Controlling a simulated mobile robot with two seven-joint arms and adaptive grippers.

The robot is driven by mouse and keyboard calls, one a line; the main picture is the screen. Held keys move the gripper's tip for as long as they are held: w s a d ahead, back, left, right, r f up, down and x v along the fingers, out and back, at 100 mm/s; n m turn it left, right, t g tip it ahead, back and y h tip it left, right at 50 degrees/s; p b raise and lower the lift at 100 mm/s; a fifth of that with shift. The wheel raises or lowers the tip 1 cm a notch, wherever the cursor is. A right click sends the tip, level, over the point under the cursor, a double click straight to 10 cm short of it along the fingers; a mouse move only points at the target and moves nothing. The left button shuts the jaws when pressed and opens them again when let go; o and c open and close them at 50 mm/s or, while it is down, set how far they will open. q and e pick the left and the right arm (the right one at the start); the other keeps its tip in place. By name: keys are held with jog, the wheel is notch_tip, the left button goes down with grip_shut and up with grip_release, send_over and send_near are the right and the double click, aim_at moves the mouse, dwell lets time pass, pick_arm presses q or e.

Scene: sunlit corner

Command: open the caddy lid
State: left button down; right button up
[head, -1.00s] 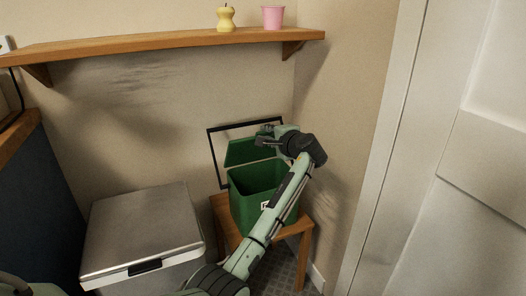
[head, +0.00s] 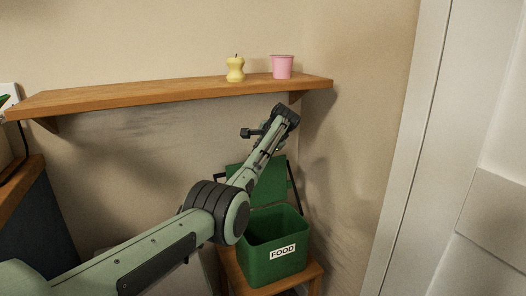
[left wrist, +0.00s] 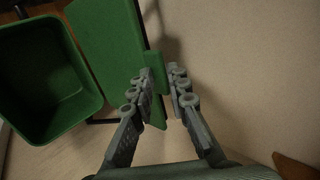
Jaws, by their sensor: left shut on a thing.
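The green caddy (head: 262,268) with its FOOD label stands open, and its empty-looking inside also shows in the left wrist view (left wrist: 45,80). Its green lid (head: 272,186) stands raised behind the opening, partly hidden by my left arm. In the left wrist view the lid (left wrist: 108,50) has a small tab at its edge, between the fingers of my left gripper (left wrist: 164,84). The gripper is shut on the lid at that tab. In the head view my arm mostly hides the fingers. My right gripper is not in view.
The caddy stands on a small wooden stool (head: 310,277) near the wall corner. A white door (head: 460,150) is at the right.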

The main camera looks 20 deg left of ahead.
pick_arm(q)
jog(key=shift+f, duration=0.2)
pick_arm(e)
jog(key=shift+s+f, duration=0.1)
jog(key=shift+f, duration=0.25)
pick_arm(q)
jog(key=c, duration=1.6)
grip_release()
jog(key=shift+f, duration=0.1)
jog(key=shift+c, duration=0.2)
jog(key=v, duration=1.2)
jog(key=shift+w, duration=0.1)
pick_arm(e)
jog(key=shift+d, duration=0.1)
